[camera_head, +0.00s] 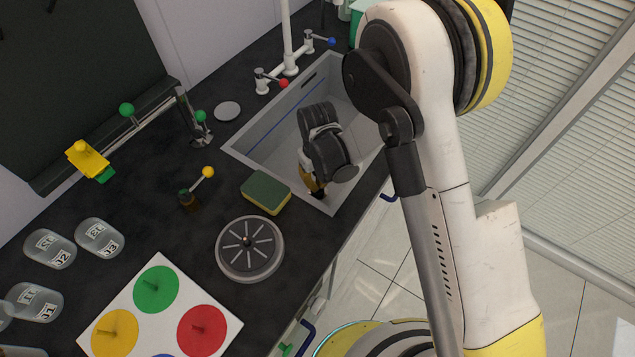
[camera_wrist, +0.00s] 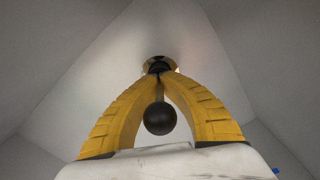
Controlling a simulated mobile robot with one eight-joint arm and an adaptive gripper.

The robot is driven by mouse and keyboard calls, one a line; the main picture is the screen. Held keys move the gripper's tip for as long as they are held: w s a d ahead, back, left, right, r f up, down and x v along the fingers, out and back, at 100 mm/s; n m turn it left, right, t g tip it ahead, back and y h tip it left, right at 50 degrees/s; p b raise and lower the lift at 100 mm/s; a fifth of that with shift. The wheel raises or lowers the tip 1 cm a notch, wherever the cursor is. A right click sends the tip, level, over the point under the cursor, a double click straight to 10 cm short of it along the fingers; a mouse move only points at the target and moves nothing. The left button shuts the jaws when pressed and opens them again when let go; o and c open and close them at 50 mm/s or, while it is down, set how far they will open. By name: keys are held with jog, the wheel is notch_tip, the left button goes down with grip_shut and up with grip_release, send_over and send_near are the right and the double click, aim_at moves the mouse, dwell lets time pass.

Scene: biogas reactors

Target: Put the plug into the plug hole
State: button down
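My gripper (camera_head: 317,191) reaches down into the grey sink (camera_head: 265,135), its yellow fingers pointing at the bottom near the front corner. In the wrist view the fingers (camera_wrist: 160,72) come together at their tips around the thin stem of the plug. The plug's black ball knob (camera_wrist: 160,118) sits between the fingers, on the palm side of the tips. Just beyond the tips shows the round, metallic rim of the plug hole (camera_wrist: 147,62), in line with the stem. The plug's lower end is hidden by the fingertips, so I cannot tell whether it is seated.
A green-yellow sponge (camera_head: 266,193) and a round grey spoked disc (camera_head: 250,249) lie on the dark counter before the sink. A small pale disc (camera_head: 228,111) lies behind. Taps (camera_head: 290,69) stand at the sink's back edge. Sink walls are close around my gripper.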

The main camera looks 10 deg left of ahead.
jog(key=shift+f+b, duration=0.55)
jog(key=shift+f, duration=0.1)
jog(key=c, duration=1.5)
grip_release()
jog(key=shift+c, duration=0.2)
jog(key=shift+r, duration=0.1)
notch_tip(320, 180, up, 12)
jog(key=shift+f, duration=0.1)
